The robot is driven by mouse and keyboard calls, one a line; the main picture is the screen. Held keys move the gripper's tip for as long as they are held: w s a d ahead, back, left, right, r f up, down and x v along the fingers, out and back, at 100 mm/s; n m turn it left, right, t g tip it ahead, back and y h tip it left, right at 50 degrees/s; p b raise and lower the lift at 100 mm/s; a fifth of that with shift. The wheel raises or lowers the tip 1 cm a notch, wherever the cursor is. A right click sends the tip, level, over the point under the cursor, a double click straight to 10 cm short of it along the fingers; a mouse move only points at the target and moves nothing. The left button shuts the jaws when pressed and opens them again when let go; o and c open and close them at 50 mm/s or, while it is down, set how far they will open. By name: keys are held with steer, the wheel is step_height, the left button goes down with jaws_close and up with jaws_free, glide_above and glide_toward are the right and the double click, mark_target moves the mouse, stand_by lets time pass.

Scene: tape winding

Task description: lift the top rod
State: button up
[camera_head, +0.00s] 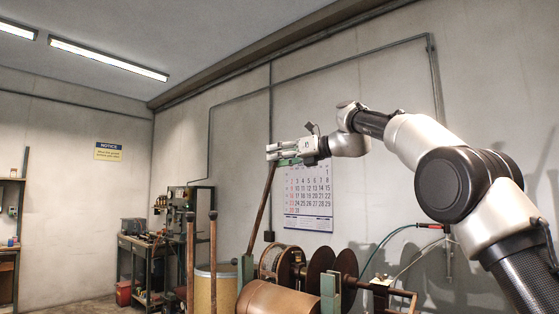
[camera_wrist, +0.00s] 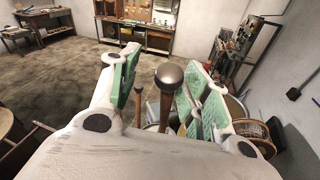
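A brown rod (camera_head: 262,208) leans up to the right from a green bracket on the machine, its top end at my gripper (camera_head: 284,152). In the wrist view a rod with a round dark metal knob (camera_wrist: 169,75) stands between the green-padded fingers of my gripper (camera_wrist: 160,88). The fingers are spread, with a clear gap left of the knob; the knob overlaps the right pad's edge, and I cannot tell whether they touch. Two upright brown rods, a left one (camera_head: 190,262) and a right one (camera_head: 213,262), stand left of the leaning rod. The label "top rod" is not marked on any.
The winding machine with a copper-coloured drum (camera_head: 278,300) and dark discs (camera_head: 346,266) stands below my gripper. A yellowish barrel (camera_head: 226,291) is behind the upright rods. A calendar (camera_head: 308,192) hangs on the wall behind. A workbench (camera_head: 140,245) stands farther back left.

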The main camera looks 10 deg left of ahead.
steer(key=shift+w+f, duration=0.2)
steer(key=v, duration=1.2)
steer(key=shift+d, duration=0.1)
